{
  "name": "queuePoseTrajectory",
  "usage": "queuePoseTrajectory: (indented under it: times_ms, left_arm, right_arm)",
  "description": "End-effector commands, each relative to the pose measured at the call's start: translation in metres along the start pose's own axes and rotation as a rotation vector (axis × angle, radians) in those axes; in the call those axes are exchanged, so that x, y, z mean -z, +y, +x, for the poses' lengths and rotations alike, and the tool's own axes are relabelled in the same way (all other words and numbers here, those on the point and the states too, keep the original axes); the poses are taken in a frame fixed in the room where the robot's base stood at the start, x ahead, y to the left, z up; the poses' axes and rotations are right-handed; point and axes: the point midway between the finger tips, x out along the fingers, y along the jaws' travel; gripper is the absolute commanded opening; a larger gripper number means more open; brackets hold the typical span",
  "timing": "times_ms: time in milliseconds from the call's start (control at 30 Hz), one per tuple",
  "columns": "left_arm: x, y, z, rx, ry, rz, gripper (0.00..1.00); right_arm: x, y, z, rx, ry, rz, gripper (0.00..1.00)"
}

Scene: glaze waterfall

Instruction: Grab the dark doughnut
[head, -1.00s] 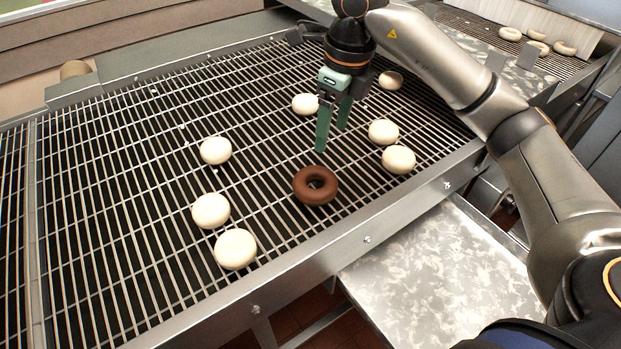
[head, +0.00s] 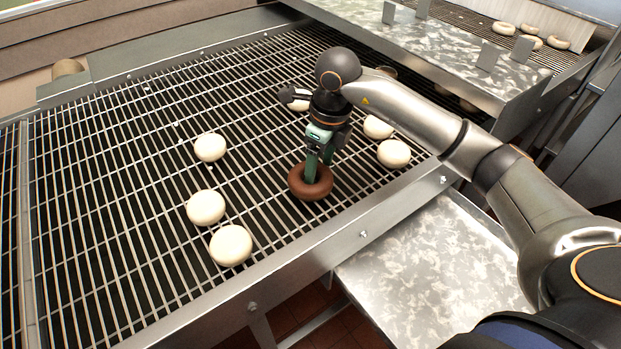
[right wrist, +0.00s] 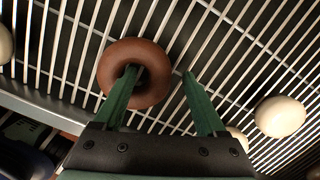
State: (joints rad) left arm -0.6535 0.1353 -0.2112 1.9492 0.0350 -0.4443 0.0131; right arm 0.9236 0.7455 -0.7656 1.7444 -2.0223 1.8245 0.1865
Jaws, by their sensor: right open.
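The dark brown doughnut (head: 311,184) lies flat on the wire rack (head: 110,230) near its front edge. It also shows in the right wrist view (right wrist: 114,62). My right gripper (head: 319,176) is open and points down at the doughnut. In the right wrist view, one finger of my right gripper (right wrist: 158,74) reaches over the doughnut's hole and the other is outside the ring, to its right. The doughnut's wall lies between the two fingers. Whether the fingers touch it, I cannot tell. My left gripper is not in view.
Pale doughnuts lie on the rack to the left (head: 206,207) and to the right (head: 393,153) of the dark one. A metal rail (head: 290,265) runs along the rack's front. A speckled tray (head: 430,265) sits lower at the front right.

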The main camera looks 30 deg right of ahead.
Motion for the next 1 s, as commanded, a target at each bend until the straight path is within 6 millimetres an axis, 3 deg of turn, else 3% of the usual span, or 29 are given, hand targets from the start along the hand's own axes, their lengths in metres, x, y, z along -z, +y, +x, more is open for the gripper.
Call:
queuePoseTrajectory:
  times_ms: [133,800,1000]
  left_arm:
    - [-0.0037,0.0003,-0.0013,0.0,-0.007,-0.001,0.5]
    - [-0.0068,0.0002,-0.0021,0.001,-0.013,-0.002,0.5]
    - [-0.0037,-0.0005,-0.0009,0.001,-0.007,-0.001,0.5]
  right_arm:
    - [-0.0001,0.0,-0.0002,0.0,0.0,0.0,0.74]
    - [0.0,-0.0002,-0.0006,0.0,0.0,0.001,0.0]
    - [-0.0001,-0.0002,-0.0008,0.0,-0.001,0.001,0.0]
